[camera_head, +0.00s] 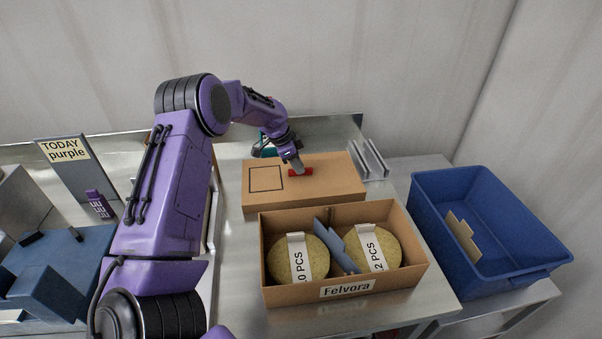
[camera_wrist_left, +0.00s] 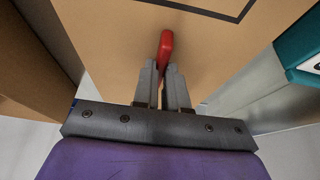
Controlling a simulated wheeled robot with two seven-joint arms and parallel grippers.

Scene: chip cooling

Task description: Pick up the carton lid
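The carton lid (camera_head: 330,188) is a flat brown cardboard piece with a black square outline and a small red handle (camera_head: 307,172). It lies level behind the open carton (camera_head: 345,293), labelled Felvora. My left gripper (camera_head: 297,168) is at the red handle. In the left wrist view its two fingers (camera_wrist_left: 163,80) are close together, one on each side of the handle (camera_wrist_left: 166,45), and appear closed on it. The lid's brown top (camera_wrist_left: 115,35) fills much of that view. I see no clear gap under the lid. My right gripper is not in view.
The carton holds two round chip stacks (camera_head: 303,262) with paper bands and a blue divider (camera_head: 335,248). A blue bin (camera_head: 505,268) stands at the right. A grey rack (camera_head: 372,160) stands beside the lid. A "TODAY purple" sign (camera_head: 64,150) is at the left.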

